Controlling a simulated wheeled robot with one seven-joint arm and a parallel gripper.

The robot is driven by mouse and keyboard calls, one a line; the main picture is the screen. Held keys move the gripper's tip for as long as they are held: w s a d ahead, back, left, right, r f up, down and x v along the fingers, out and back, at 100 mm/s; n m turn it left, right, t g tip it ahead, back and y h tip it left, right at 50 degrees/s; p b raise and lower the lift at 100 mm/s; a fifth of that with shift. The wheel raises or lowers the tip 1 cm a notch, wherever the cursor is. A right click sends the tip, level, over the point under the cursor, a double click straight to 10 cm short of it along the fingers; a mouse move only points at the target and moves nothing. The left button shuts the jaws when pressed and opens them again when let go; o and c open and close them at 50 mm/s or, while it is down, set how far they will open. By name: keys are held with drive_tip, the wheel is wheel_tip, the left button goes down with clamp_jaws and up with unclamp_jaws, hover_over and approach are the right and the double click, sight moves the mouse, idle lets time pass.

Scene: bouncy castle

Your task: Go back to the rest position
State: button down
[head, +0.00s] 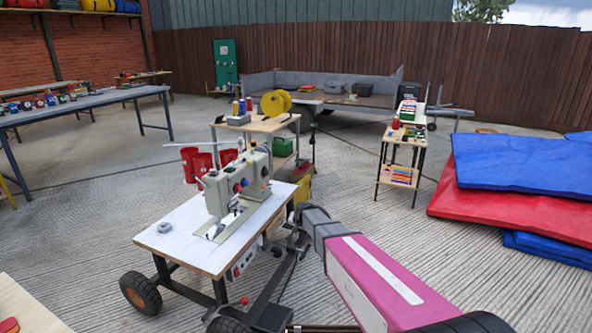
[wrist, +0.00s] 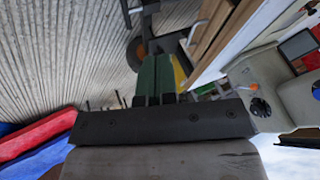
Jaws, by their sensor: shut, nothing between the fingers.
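My gripper (wrist: 154,78) shows in the wrist view as two green fingers side by side beyond a dark bar, shut with nothing between them. In the head view my pink and grey arm reaches in from the lower right. Its end lies just right of the sewing table (head: 180,240), and the fingers are hard to make out there. The cream sewing machine (head: 240,185) stands on that table. In the wrist view the machine (wrist: 270,85) is at the right and the wooden table edge (wrist: 215,30) is close to the fingers.
A small shelf (head: 402,140) stands further right. Red and blue mats (head: 520,190) are stacked at the right. Concrete floor is open between shelf and arm.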

drive_tip(key=s+d+r+g+h, duration=0.1)
drive_tip(key=s+d+r, duration=0.1)
drive_tip(key=s+d, duration=0.5)
drive_tip(key=s+d+r+n+g+h, duration=0.1)
drive_tip(key=s+d, duration=0.6)
drive_tip(key=s, duration=0.7)
drive_tip(key=s+d+r+n+g, duration=0.1)
drive_tip(key=s+d+r+g, duration=0.2)
drive_tip(key=s+d, duration=0.5)
drive_tip(key=shift+s+r+h, duration=0.4)
drive_tip(key=shift+s+r, duration=0.4)
drive_tip(key=shift+s, duration=0.35)
drive_tip(key=shift+d, duration=0.1)
